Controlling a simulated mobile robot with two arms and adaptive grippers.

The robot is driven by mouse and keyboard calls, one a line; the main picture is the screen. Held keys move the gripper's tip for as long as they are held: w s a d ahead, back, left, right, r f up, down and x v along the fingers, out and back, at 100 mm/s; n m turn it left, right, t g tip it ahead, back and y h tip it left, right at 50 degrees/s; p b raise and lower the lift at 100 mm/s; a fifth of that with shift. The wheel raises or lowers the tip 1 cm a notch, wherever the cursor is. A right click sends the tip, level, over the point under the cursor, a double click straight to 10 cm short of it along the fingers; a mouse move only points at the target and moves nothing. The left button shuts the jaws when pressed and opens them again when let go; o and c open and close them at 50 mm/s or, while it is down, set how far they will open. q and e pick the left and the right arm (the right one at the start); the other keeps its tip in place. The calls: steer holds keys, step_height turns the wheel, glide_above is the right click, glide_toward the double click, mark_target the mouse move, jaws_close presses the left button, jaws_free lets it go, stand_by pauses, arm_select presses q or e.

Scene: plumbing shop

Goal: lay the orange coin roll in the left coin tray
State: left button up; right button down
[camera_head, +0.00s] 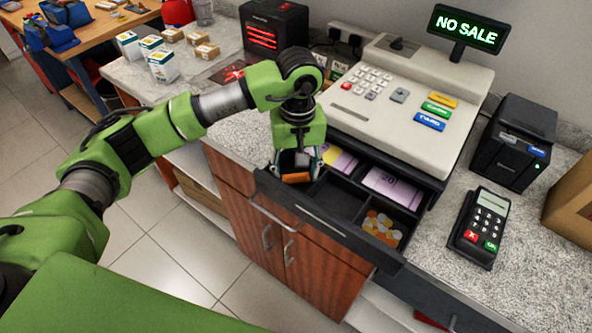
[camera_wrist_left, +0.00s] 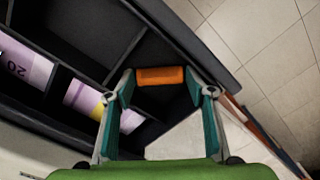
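The orange coin roll (camera_wrist_left: 160,76) shows in the left wrist view between the fingertips of my left gripper (camera_wrist_left: 160,80). Its two ends meet the fingertips, so the gripper appears shut on it lengthwise. In the head view my left gripper (camera_head: 295,163) points down into the left front compartment of the open cash drawer (camera_head: 318,219). My right gripper is not in view.
The middle compartment (camera_head: 337,200) looks empty. Loose coins (camera_head: 381,228) lie in the right one, with purple banknotes (camera_head: 392,187) behind. The cash register (camera_head: 400,100) stands above the drawer. A card terminal (camera_head: 481,226) is on the counter at right.

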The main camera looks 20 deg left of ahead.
mark_target(297, 176)
arm_select(q)
steer(key=shift+r, duration=0.1)
steer(key=shift+r+p, duration=0.6)
steer(key=shift+p, duration=0.3)
steer(key=shift+w+r, duration=0.1)
steer(key=shift+r, duration=0.2)
step_height(297, 176, up, 11)
steer(key=b, duration=0.3)
steer(key=shift+r, duration=0.15)
steer(key=shift+d, duration=0.1)
